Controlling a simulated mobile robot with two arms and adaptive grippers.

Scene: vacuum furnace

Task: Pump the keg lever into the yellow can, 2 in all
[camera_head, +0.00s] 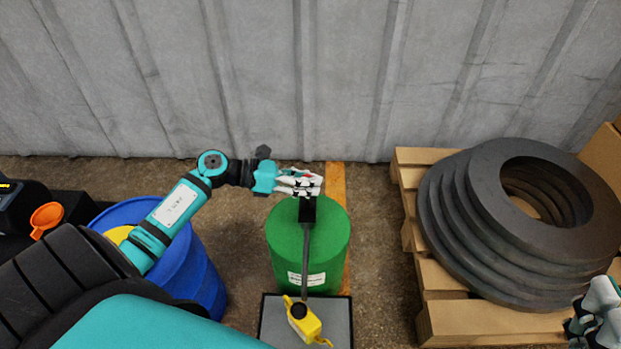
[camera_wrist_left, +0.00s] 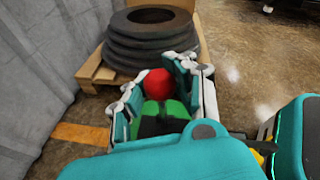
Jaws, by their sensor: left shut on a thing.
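The green keg (camera_head: 290,245) stands upright in the middle of the head view, with a black pump head (camera_head: 307,212) on top and a dark spout (camera_head: 305,262) running toward the yellow can. The yellow can (camera_head: 313,322) stands on a grey pad, under the spout's end. My left gripper (camera_head: 305,183) is shut on the keg lever, whose red knob (camera_wrist_left: 158,82) shows between the fingers in the left wrist view. The fingers mostly hide the lever in the head view. My right gripper (camera_head: 597,318) is at the lower right edge, partly cut off, its jaws unclear.
A wooden pallet (camera_head: 437,310) with a stack of dark rings (camera_head: 470,235) stands to the right. A blue barrel (camera_head: 202,270) stands left, partly under my left arm. A corrugated grey wall (camera_head: 300,80) closes the back. Bare floor lies between keg and pallet.

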